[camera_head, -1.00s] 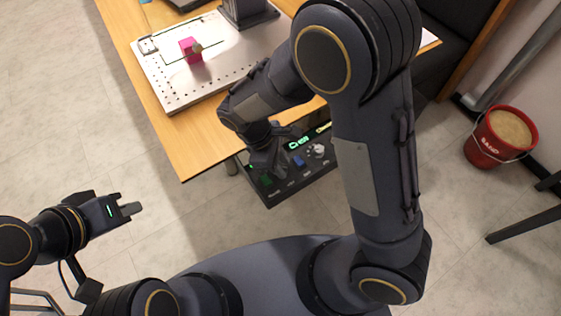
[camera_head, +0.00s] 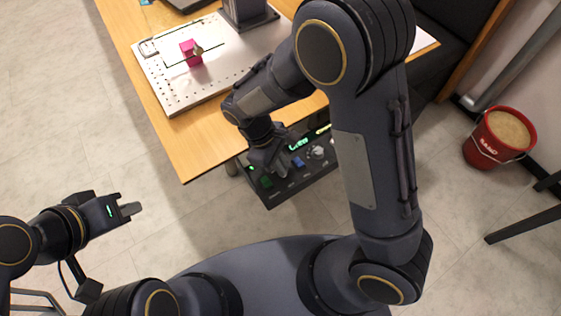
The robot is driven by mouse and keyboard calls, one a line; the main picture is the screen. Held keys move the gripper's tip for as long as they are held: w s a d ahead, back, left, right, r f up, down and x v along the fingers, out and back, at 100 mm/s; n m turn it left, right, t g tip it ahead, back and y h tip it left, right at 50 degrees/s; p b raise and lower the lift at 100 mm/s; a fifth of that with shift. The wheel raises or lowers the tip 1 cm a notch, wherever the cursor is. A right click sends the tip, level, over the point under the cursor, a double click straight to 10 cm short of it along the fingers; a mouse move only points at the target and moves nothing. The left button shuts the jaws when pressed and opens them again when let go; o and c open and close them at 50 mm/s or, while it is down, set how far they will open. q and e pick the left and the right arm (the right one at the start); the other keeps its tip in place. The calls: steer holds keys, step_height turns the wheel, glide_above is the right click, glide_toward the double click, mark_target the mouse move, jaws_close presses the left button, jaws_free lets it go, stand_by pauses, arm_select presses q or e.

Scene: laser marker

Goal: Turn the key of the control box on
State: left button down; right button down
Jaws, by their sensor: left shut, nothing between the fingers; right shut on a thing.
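The dark control box (camera_head: 292,190) sits below the table's front edge, with a green lit display, a blue button, a green button and a pale knob on its face. My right gripper (camera_head: 268,168) is at the left part of this face, fingers shut on the key, which the fingers and wrist hide. I cannot see which way the key is turned. My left gripper (camera_head: 134,209) is shut and empty, out over the floor at the left, well apart from the box.
The wooden table (camera_head: 165,130) carries a perforated metal plate (camera_head: 185,97) with a pink cube (camera_head: 191,52) on it. My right arm crosses the view and hides part of the table and box. A red sand bucket (camera_head: 490,150) stands on the floor at the right.

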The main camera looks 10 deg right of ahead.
steer(key=m+g+y+p, duration=0.1)
steer(key=m, duration=0.2)
steer(key=shift+w+r+m, duration=0.1)
steer(key=shift+m, duration=0.2)
steer(key=m+y+p, duration=0.1)
steer(key=m, duration=0.2)
steer(key=shift+d+m+g, duration=0.15)
steer(key=shift+m+g, duration=0.15)
steer(key=m+y, duration=0.2)
steer(key=m, duration=0.2)
steer(key=shift+d+m+p, duration=0.15)
steer(key=shift+m+p, duration=0.15)
steer(key=shift+p, duration=0.1)
steer(key=shift+m+y+p, duration=0.3)
steer(key=shift+m+y, duration=0.4)
steer(key=shift+m, duration=1.1)
steer(key=c, duration=1.6)
jaws_free()
